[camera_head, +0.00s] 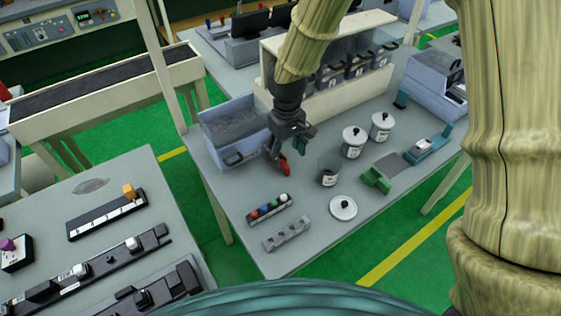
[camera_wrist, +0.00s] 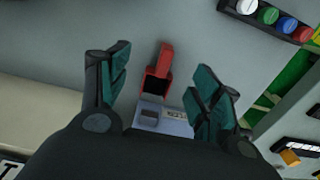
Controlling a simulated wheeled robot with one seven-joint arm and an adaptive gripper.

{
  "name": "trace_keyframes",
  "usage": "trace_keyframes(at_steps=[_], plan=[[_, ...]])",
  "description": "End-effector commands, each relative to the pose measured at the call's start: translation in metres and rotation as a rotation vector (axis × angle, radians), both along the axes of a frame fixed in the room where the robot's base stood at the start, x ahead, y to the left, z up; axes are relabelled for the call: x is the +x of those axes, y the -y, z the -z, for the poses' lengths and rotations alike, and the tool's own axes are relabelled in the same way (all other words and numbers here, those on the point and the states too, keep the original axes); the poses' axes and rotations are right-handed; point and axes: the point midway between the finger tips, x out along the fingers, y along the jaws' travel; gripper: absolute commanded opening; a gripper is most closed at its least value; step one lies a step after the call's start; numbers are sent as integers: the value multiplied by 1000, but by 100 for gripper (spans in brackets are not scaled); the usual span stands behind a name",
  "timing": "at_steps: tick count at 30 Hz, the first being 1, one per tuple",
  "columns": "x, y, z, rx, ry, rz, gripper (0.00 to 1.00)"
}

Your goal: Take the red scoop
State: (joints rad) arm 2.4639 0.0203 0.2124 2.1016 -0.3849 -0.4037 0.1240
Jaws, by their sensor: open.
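The red scoop (camera_head: 285,168) is near the front right corner of the blue-grey bin, partly hidden by my gripper (camera_head: 290,143) in the head view. In the wrist view the red scoop (camera_wrist: 158,66) lies between the two finger lines, with its narrow end pointing up the picture and its dark hollow toward my palm. My gripper (camera_wrist: 163,70) is open, with dark teal fingers on either side of the scoop. A gap shows between each finger and the scoop. I cannot tell the height of the fingertips relative to it.
The blue-grey bin (camera_head: 222,121) stands left of my gripper. A rack of coloured caps (camera_head: 268,208), a grey block (camera_head: 287,233), a lid (camera_head: 343,208), a dark open canister (camera_head: 329,173) and lidded canisters (camera_head: 354,142) stand nearby. A beige shelf (camera_head: 375,88) is behind.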

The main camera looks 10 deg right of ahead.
Motion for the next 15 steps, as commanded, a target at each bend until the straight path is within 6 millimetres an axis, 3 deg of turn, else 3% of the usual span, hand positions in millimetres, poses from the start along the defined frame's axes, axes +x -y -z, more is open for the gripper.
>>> trace_keyframes(at_steps=[8,15], plan=[[0,-2,10,-1,-2,-3,64],[1,-6,32,0,-1,-3,64]])
